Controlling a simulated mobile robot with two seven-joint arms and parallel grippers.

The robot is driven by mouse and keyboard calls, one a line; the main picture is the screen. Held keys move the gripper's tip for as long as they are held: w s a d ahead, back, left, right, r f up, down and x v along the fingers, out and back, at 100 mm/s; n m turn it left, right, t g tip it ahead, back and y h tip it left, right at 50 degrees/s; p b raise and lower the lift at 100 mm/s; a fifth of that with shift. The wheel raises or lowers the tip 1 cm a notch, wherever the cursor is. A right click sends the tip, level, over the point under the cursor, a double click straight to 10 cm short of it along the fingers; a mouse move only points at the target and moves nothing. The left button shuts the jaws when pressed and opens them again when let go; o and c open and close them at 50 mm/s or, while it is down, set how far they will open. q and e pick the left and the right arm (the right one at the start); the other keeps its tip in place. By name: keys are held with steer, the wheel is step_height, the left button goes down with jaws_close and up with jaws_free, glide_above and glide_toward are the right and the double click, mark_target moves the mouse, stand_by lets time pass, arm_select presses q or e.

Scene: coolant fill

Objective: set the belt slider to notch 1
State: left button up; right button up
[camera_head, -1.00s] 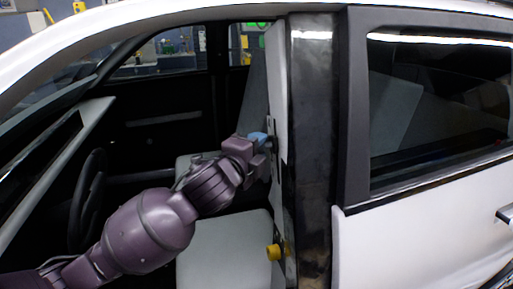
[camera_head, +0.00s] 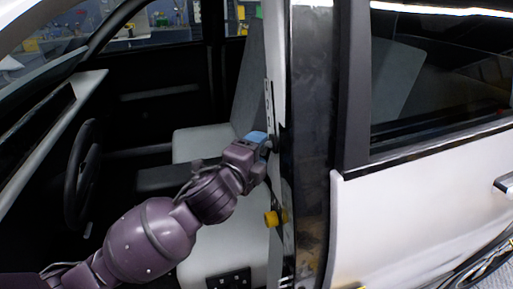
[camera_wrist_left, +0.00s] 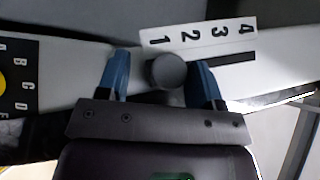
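The belt slider's round dark knob (camera_wrist_left: 168,70) sits at the left end of a black slot (camera_wrist_left: 232,66) on the pale pillar trim. It lies below the 1 on a white scale (camera_wrist_left: 198,36) numbered 1 to 4. My left gripper (camera_wrist_left: 160,82) is open, with one blue finger on each side of the knob. The right-hand finger is close to it; I cannot tell whether they touch. In the head view, my left gripper (camera_head: 263,138) is at the pillar, hiding the knob; the scale (camera_head: 268,100) shows above it. My right gripper is not in view.
A yellow knob (camera_head: 276,217) is lower on the pillar; its lettered dial (camera_wrist_left: 22,80) shows at the left of the wrist view. The steering wheel (camera_head: 84,175) and pale seat (camera_head: 205,240) are inside the car. The dark pillar (camera_head: 308,150) stands right of my gripper.

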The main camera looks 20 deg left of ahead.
arm_select(q)
steer(key=s+a, duration=0.2)
steer(key=s, duration=0.8)
steer(key=shift+s+r, duration=0.15)
steer(key=shift+s, duration=0.15)
